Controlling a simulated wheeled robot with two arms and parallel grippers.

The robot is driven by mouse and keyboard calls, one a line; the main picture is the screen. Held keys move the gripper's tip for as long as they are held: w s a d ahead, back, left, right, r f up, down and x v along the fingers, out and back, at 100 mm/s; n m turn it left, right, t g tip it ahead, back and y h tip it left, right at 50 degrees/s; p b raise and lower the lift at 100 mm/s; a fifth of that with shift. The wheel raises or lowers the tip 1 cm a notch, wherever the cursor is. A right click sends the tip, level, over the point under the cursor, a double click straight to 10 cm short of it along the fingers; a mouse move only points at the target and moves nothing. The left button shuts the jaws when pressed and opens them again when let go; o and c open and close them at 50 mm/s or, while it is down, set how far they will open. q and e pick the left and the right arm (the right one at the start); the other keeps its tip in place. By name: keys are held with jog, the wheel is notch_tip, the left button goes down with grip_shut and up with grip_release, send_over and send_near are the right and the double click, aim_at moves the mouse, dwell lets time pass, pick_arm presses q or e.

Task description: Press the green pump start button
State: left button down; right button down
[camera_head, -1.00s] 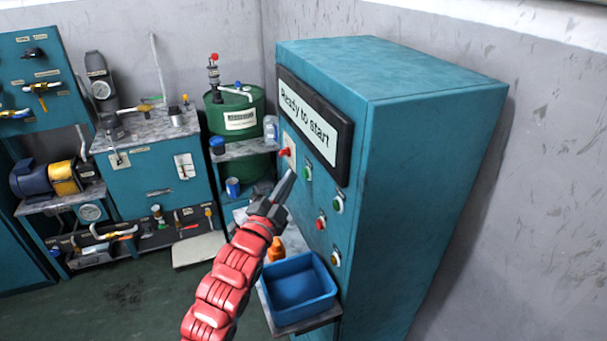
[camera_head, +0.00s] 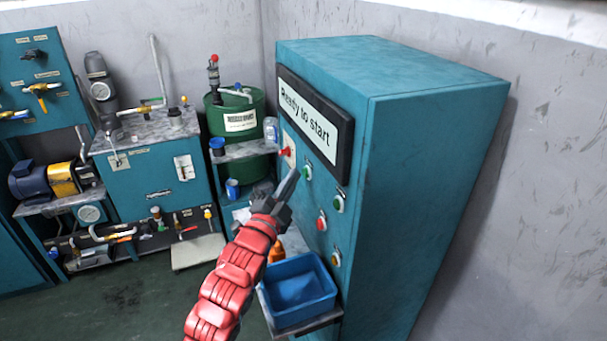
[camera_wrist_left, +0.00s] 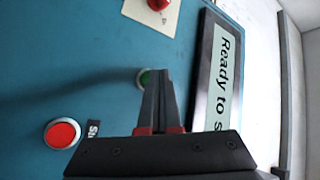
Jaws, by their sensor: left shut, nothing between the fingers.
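The teal control cabinet has two green buttons on its front, an upper left one (camera_head: 307,173) and a lower right one (camera_head: 339,204). I cannot read which is the pump start. My left gripper (camera_head: 296,172) is shut and empty, its tips just left of the upper left green button. In the left wrist view the shut fingertips (camera_wrist_left: 161,73) partly cover a green button (camera_wrist_left: 143,78). I cannot tell whether they touch it. The lower right green button is not seen there. My right gripper is not in view.
A display (camera_head: 310,122) reads "Ready to start". A red switch (camera_head: 286,152) sits left of the green buttons; a red button (camera_head: 321,222) and an orange one (camera_head: 335,258) sit below. A blue bin (camera_head: 300,312) stands on a shelf beneath my arm.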

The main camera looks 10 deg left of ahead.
pick_arm(q)
jog(key=shift+w+d+b, duration=0.2)
jog(key=shift+d+b, duration=0.1)
jog(key=shift+b, duration=0.1)
jog(key=shift+a, duration=0.15)
dwell(0.5)
jog(key=shift+s+a, duration=0.45)
jog(key=shift+a, duration=0.05)
jog(key=shift+s+a+p, duration=0.5)
jog(key=shift+s+a, duration=0.2)
jog(key=shift+a, duration=0.35)
jog(key=shift+s+a+p, duration=0.45)
jog(key=shift+s+a, duration=0.25)
jog(key=shift+a, duration=0.3)
